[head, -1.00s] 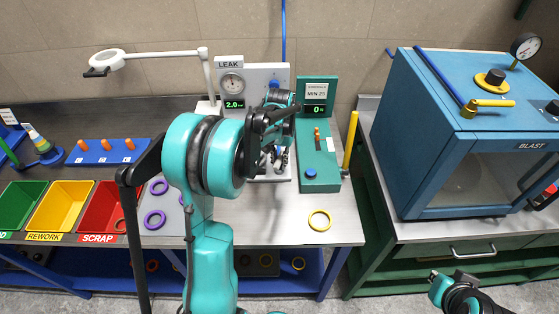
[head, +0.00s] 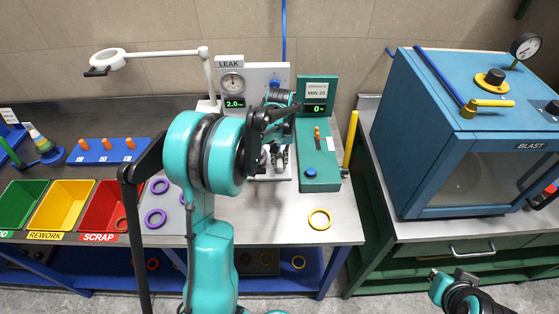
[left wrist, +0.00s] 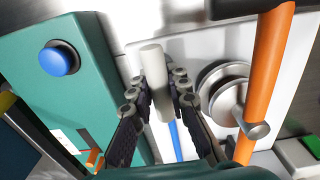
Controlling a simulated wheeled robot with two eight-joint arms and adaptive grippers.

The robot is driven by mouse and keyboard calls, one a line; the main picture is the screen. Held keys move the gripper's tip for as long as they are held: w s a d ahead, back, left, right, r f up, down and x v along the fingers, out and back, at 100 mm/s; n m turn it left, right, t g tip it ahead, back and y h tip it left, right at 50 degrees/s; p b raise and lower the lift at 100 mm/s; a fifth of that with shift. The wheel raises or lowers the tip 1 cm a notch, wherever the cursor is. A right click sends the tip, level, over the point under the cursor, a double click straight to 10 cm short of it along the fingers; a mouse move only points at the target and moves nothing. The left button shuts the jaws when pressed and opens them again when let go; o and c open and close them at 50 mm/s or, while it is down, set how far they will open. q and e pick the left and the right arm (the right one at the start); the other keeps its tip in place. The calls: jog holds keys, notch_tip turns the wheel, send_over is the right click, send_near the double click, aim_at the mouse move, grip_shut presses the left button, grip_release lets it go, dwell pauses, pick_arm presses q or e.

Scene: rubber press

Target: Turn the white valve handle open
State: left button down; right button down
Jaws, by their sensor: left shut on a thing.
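The white valve handle (left wrist: 156,75) stands between the dark fingers of my left gripper (left wrist: 158,95) in the left wrist view. The fingers are shut on it, one on each side. In the head view my left gripper (head: 277,157) is at the front of the white leak panel (head: 262,72), with the handle hidden or too small to make out. The panel carries a round gauge and a green display reading about 2.0. My right gripper (head: 452,286) is at the bottom right, away from the handle; its jaws are unclear.
A teal box (head: 318,172) with a blue button stands right of the panel. An orange lever (left wrist: 265,70) and round metal discs are close beside the handle. A yellow ring (head: 319,219) lies on the bench. The blue blast cabinet (head: 420,165) stands at the right.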

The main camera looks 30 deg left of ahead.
aim_at(280, 157)
pick_arm(q)
jog(key=c, duration=1.4)
grip_release()
jog(key=shift+c, duration=0.2)
notch_tip(280, 157, up, 12)
jog(key=s+d+r+m+t+b, duration=0.1)
jog(key=s+d+m+t, duration=0.2)
jog(key=s+d, duration=0.7)
jog(key=s+d+f+m+t+b, duration=0.1)
jog(key=s+d+f+m+t, duration=0.2)
jog(key=s, duration=0.6)
notch_tip(280, 157, down, 2)
jog(key=d+t, duration=0.1)
jog(key=d, duration=0.1)
jog(key=shift+d+f, duration=0.25)
jog(key=shift+d, duration=0.15)
